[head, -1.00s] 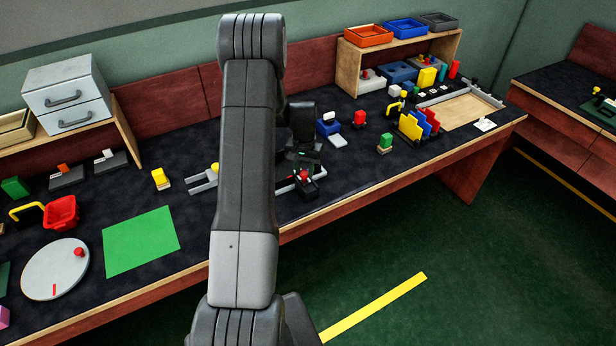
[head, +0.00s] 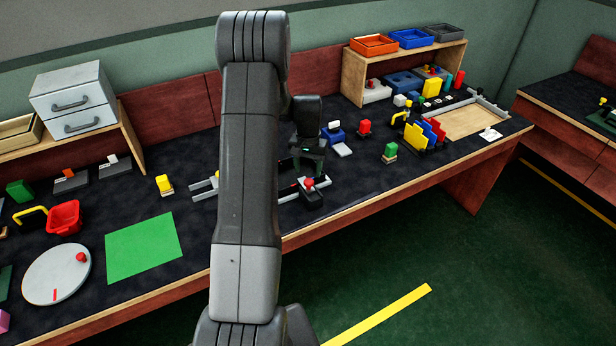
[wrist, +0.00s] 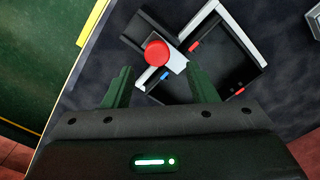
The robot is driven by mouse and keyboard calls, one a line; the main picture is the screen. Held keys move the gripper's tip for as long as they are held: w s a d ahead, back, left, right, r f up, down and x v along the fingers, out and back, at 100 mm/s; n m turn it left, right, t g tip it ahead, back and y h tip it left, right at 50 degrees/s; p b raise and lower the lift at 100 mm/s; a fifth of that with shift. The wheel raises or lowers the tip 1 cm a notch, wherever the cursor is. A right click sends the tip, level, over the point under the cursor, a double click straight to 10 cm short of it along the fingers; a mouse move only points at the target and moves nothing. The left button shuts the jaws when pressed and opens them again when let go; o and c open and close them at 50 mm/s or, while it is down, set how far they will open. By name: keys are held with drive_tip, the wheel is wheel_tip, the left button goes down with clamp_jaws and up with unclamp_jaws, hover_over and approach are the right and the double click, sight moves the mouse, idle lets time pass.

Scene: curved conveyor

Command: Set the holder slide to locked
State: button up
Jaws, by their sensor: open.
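The knob also shows in the head view (head: 309,183), near the bench's front edge. The height gap cannot be told. My arm hides part of the holder in the head view.
A grey forked fixture (head: 204,188) lies left of my arm. The bench's wooden front edge (head: 345,217) is close to the holder.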

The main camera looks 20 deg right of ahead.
sight(310, 183)
wheel_tip(310, 183, up, 10)
drive_tip(key=b, duration=0.1)
drive_tip(key=shift+f, duration=0.2)
wheel_tip(310, 183, down, 14)
drive_tip(key=shift+r+p, duration=0.1)
drive_tip(key=shift+p, duration=1)
drive_tip(key=shift+s, duration=0.7)
